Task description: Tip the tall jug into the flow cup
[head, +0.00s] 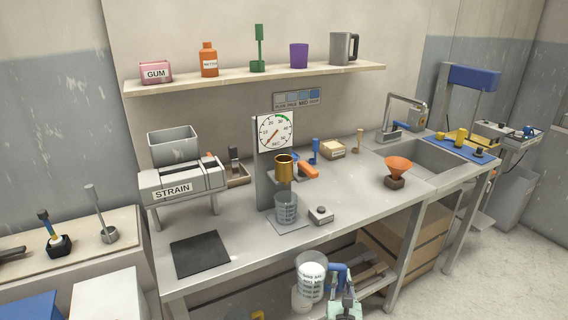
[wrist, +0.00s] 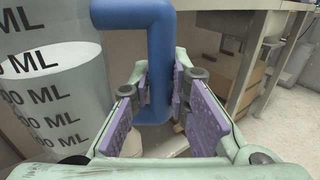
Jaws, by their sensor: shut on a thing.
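The tall jug (head: 311,281) is clear, with printed volume marks, white liquid inside and a blue handle. It is upright at the bottom of the head view, in front of the bench. My gripper (head: 342,285) is shut on its blue handle; the wrist view shows the purple pads (wrist: 160,88) on either side of the handle, with the jug (wrist: 50,95) to the left. The flow cup (head: 284,167) is brass-coloured and sits in front of the dial stand, above a clear beaker (head: 287,208). The jug is apart from the cup, lower and nearer. The jug's base is partly unclear.
The dial stand (head: 273,150) rises behind the cup. A small grey device (head: 320,215) is right of the beaker, and an orange funnel (head: 398,168) stands farther right. A dark mat (head: 201,253) lies front left. The bench's front edge (head: 250,262) lies between jug and cup.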

